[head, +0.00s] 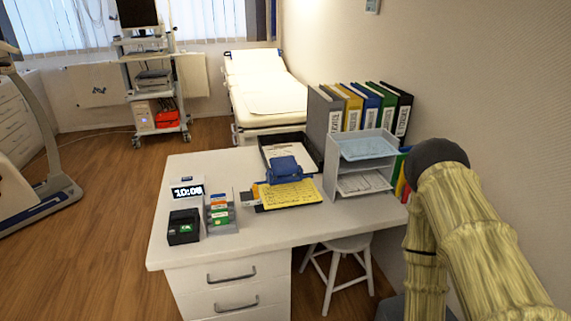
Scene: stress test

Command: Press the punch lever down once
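A blue hole punch (285,166) stands on the white desk (240,247), near its middle. Its broad blue top, which looks like the lever, appears raised, but its exact angle is hard to tell at this size. A yellow sheet with writing (291,193) lies at the front of the punch, and its back edge meets the punch. Whether the sheet is inside the slot cannot be made out. My arm shows at the right edge, beyond the desk's right end and well apart from the punch. My gripper is not in view.
A black tray with paper (270,146) is behind the punch. A grey letter rack (335,184) and several binders (343,112) stand to its right. A clock (187,192), a black device (184,227) and a card holder (222,213) are left. The desk's front right is clear. A stool (347,244) stands below.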

